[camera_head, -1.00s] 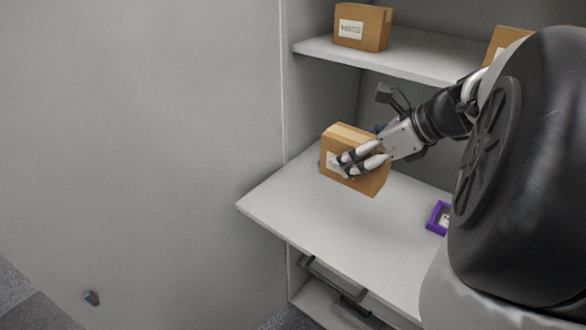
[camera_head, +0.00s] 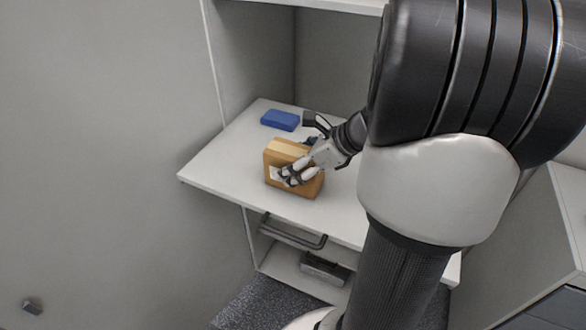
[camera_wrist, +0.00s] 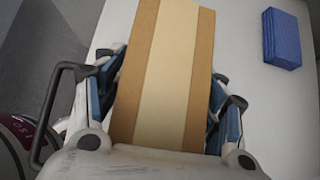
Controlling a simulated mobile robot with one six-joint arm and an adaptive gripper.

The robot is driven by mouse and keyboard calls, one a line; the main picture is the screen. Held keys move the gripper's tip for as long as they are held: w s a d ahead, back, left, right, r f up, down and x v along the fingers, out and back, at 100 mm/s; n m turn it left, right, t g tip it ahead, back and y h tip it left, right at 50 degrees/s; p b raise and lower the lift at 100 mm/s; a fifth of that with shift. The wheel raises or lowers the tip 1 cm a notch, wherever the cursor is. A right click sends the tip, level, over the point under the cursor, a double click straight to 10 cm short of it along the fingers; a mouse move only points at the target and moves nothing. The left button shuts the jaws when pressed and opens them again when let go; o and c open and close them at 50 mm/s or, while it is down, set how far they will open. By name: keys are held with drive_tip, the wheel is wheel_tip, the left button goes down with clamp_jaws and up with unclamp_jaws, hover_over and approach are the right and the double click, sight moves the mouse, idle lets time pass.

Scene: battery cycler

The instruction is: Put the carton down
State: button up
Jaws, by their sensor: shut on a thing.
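The carton (camera_head: 306,188) is a brown box with a pale tape strip along its top and a white label on its front. In the head view it is upright at the middle of the white pull-out shelf (camera_head: 222,168); whether its base touches the shelf I cannot tell. My gripper (camera_head: 294,174) is shut on the carton, reaching in from the right. In the wrist view the carton (camera_wrist: 165,75) fills the space between my two fingers, with blue pads on both sides. The far side of the carton is hidden.
A blue block (camera_head: 280,120) lies on the shelf behind the carton and shows in the wrist view (camera_wrist: 285,38) at upper right. A cabinet wall (camera_head: 240,60) stands at left. A dark handle (camera_head: 292,233) sits below the shelf's front. The shelf is clear left of the carton.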

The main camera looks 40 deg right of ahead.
drive_tip(key=shift+f, duration=0.15)
drive_tip(key=shift+f, duration=0.15)
drive_tip(key=o, duration=1.3)
drive_tip(key=shift+s+r, duration=0.15)
drive_tip(key=shift+r, duration=0.25)
drive_tip(key=p+v, duration=0.3)
drive_tip(key=v, duration=0.8)
drive_tip(key=shift+s+r, duration=0.1)
drive_tip(key=shift+s, duration=0.15)
